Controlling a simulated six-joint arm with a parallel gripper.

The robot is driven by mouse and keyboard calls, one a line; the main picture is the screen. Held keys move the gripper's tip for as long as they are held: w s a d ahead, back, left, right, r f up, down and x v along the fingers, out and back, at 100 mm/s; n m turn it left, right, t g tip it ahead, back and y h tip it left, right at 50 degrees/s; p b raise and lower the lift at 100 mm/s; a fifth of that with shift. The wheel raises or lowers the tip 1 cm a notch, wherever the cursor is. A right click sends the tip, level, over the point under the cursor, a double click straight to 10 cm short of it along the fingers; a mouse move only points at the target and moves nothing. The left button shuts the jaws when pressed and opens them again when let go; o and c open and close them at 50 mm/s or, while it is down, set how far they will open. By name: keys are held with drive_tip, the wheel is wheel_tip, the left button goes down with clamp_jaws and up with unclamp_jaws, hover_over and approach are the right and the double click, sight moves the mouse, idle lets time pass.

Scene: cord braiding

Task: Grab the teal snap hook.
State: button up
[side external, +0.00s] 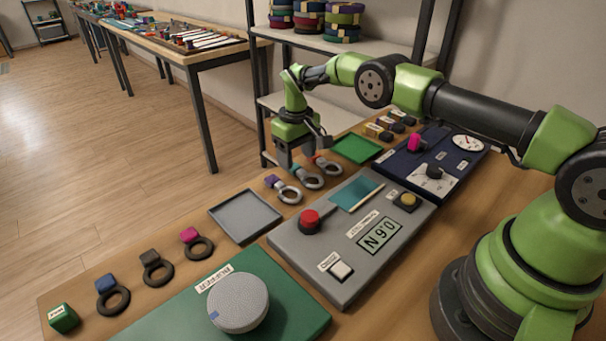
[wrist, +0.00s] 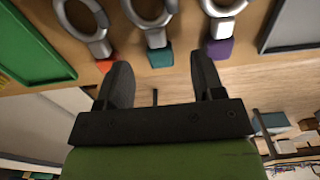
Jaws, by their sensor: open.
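The teal snap hook (wrist: 161,57) shows in the wrist view as a teal block with a grey ring above it in the picture. Its block appears between the tips of my gripper (wrist: 160,68), whose two dark fingers are apart with nothing held. In the side view my gripper (side external: 297,158) hangs over the row of hooks, and the hook's grey ring (side external: 309,181) shows below it. The teal block is hidden there by my gripper. I cannot tell the exact height between fingers and block.
A purple-tagged hook (side external: 288,193) and a red-tagged hook (side external: 329,167) flank the teal one closely. A grey tray (side external: 245,232), a green tray (side external: 357,149) and a grey control panel (side external: 290,248) lie around. Several dark-ringed hooks sit at the front left.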

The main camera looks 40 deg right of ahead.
sight(297, 168)
drive_tip(key=shift+f, duration=1.55)
drive_tip(key=c, duration=1)
